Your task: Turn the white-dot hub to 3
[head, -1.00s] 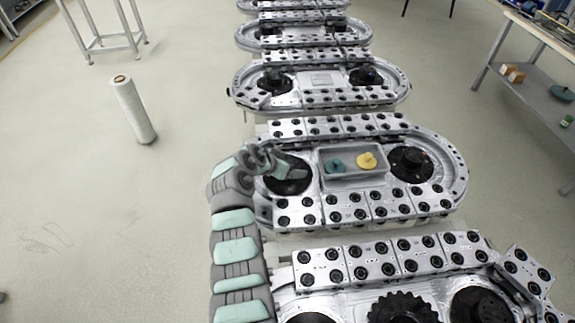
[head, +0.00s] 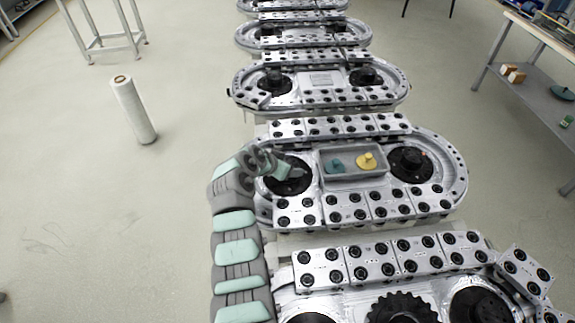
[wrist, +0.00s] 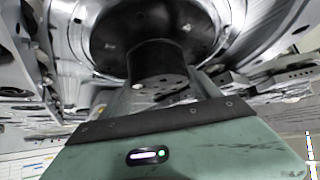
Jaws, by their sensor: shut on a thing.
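The left hub (head: 283,188) is a black round disc with a raised post, set in the left end of the nearer complete ring track. In the wrist view the black post of the hub (wrist: 155,62) stands between my gripper's fingers, with a small white dot on its end face. My gripper (head: 299,172) comes in from the left over this hub and hides part of it. In the wrist view my gripper (wrist: 160,88) is shut on the post. I cannot read any number marks around the hub.
Another black hub (head: 411,163) is at the track's right end. More ring tracks lie in front and behind. A white roll (head: 134,110) stands on the floor.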

